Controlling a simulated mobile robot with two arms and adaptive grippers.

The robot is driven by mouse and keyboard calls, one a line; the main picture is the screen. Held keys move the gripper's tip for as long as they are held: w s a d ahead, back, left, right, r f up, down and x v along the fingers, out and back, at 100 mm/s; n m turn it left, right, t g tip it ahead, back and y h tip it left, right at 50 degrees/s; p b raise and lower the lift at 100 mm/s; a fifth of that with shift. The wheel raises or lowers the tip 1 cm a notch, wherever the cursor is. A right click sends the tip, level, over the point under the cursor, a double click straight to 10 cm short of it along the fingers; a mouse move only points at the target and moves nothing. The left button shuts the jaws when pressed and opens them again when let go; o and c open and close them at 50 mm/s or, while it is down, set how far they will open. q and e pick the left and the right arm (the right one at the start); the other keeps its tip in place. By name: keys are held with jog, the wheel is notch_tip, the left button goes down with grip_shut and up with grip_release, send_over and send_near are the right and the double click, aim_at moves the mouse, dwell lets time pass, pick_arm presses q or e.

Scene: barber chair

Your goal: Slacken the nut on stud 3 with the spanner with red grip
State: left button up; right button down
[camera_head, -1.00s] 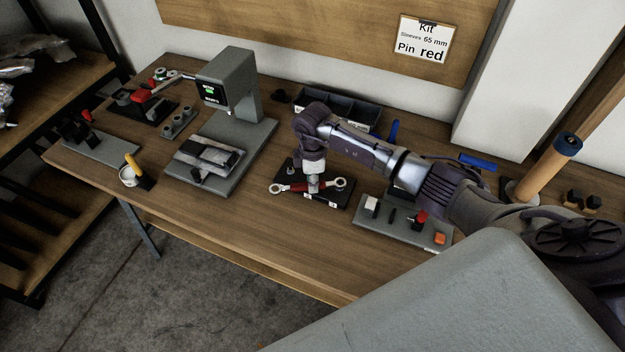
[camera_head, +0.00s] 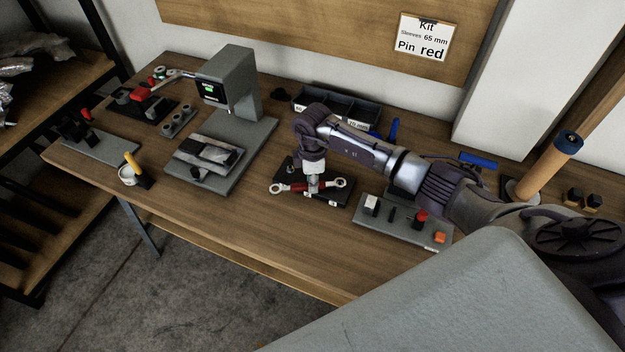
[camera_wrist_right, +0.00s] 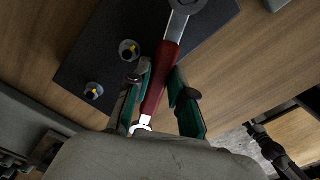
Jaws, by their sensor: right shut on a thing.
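The spanner with red grip (camera_head: 297,187) lies across the black stud plate (camera_head: 336,199) in the head view. Its bright ring ends stick out on both sides. My right gripper (camera_head: 313,186) points down over the plate. In the right wrist view its green fingers (camera_wrist_right: 160,84) are on both sides of the red grip (camera_wrist_right: 168,62), shut on it. Two studs with yellow tips, one upper (camera_wrist_right: 129,50) and one lower (camera_wrist_right: 93,91), stand left of the spanner, apart from it. The far ring end is cut off by the picture edge, so I cannot tell whether it sits around a nut. Stud numbers are unreadable.
A grey switch panel (camera_head: 385,224) with red and orange buttons stands right of the plate. A grey press (camera_head: 233,90) stands at the left. A dark divided bin (camera_head: 345,109) is behind my arm. The front strip of the wooden bench (camera_head: 255,235) is clear.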

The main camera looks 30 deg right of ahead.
jog(key=shift+f, duration=0.3)
dwell(0.4)
jog(key=n, duration=0.1)
jog(key=s+n, duration=0.1)
jog(key=shift+s+a+r+n+p, duration=0.1)
jog(key=shift+s+n+p, duration=0.2)
jog(key=shift+p, duration=0.1)
jog(key=shift+s+a+n, duration=0.1)
jog(key=shift+s+n, duration=0.6)
jog(key=shift+n, duration=0.4)
jog(key=shift+s+d+n+p, duration=0.2)
jog(key=shift+s+n+p, duration=0.4)
jog(key=shift+n, duration=0.4)
jog(key=shift+s+d+n, duration=0.2)
jog(key=shift+s+n, duration=0.65)
jog(key=shift+n, duration=0.35)
